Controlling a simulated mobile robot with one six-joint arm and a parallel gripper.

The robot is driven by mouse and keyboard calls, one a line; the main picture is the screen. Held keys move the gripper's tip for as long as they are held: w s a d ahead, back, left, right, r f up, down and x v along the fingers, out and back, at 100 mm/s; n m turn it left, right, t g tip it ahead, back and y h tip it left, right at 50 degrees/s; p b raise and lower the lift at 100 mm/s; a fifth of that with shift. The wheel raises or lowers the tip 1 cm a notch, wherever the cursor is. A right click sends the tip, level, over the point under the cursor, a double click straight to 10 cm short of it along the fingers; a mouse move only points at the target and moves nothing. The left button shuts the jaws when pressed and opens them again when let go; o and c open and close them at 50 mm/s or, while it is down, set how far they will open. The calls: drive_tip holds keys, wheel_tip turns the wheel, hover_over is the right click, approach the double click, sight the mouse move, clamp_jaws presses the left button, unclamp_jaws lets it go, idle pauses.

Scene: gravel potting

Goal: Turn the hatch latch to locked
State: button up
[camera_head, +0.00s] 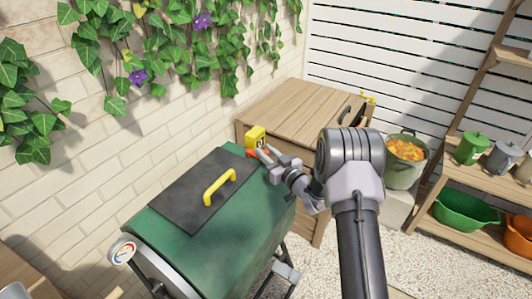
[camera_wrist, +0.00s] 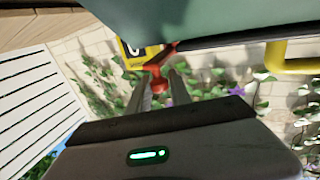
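The hatch latch is a red handle (camera_wrist: 158,84) at the far end of the green hatch box (camera_head: 230,240). In the head view its red part (camera_head: 250,153) shows only slightly, beside a yellow plate (camera_head: 256,135). The plate also shows in the wrist view (camera_wrist: 130,52), with a dark mark that is partly cut off from sight. My gripper (camera_head: 264,152) reaches the latch from the right. In the wrist view its two fingers (camera_wrist: 160,82) stand on either side of the red handle's end. Whether they press on it I cannot tell.
A dark lid panel with a yellow handle (camera_head: 219,186) lies on top of the box, near my gripper. A wooden cabinet (camera_head: 290,108) stands behind. A pot of orange food (camera_head: 405,160) and a wooden shelf (camera_head: 480,212) with containers are at right. An ivy-covered brick wall is at left.

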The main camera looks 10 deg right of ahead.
clamp_jaws()
idle(1.1)
